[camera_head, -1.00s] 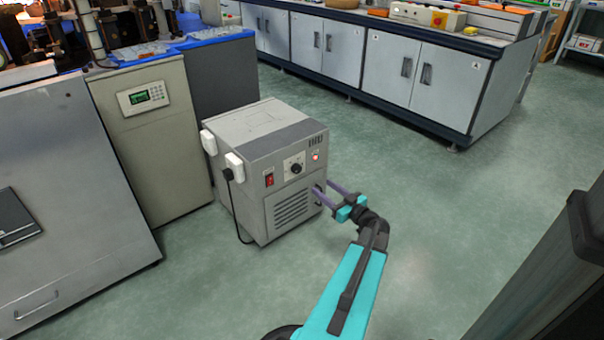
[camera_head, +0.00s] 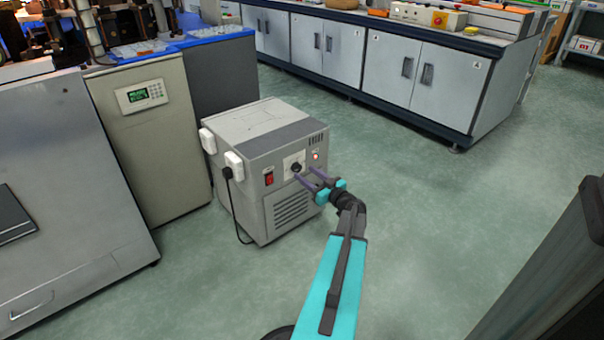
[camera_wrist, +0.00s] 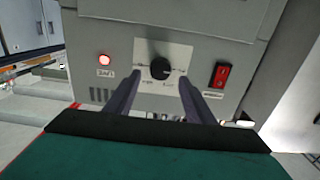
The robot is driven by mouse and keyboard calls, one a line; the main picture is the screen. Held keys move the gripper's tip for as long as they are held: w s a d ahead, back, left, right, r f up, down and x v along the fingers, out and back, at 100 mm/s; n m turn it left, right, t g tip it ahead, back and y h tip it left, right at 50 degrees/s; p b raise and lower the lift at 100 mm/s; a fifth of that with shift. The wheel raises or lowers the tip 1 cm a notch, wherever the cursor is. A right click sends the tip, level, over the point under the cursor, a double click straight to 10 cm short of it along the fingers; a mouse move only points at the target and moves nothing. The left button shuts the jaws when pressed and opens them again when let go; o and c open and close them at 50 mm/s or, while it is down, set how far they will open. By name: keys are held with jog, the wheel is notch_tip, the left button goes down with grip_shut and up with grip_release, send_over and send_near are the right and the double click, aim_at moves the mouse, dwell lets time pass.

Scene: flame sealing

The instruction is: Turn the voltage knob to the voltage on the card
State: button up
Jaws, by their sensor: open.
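The voltage knob (camera_head: 296,167) is a small black round knob on a pale dial plate on the front of a grey box unit (camera_head: 262,140). In the wrist view the knob (camera_wrist: 160,68) sits upper middle, a little beyond the fingertips, and its dial marks are too small to read. My gripper (camera_head: 306,172) is open, its two dark fingers reaching toward the knob from the front right. In the wrist view my gripper (camera_wrist: 160,82) has one finger each side of the knob's line, with nothing held. No card with a voltage can be made out.
A red switch (camera_head: 269,179) is left of the knob and a lit red lamp (camera_head: 316,155) is right of it. White plugs (camera_head: 234,164) and a black cable are on the unit's left side. A beige cabinet (camera_head: 155,150) stands left. Open floor lies to the right.

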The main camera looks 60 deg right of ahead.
aim_at(299, 168)
jog(key=shift+b+x, duration=0.3)
jog(key=shift+x, duration=1.5)
jog(key=c, duration=1)
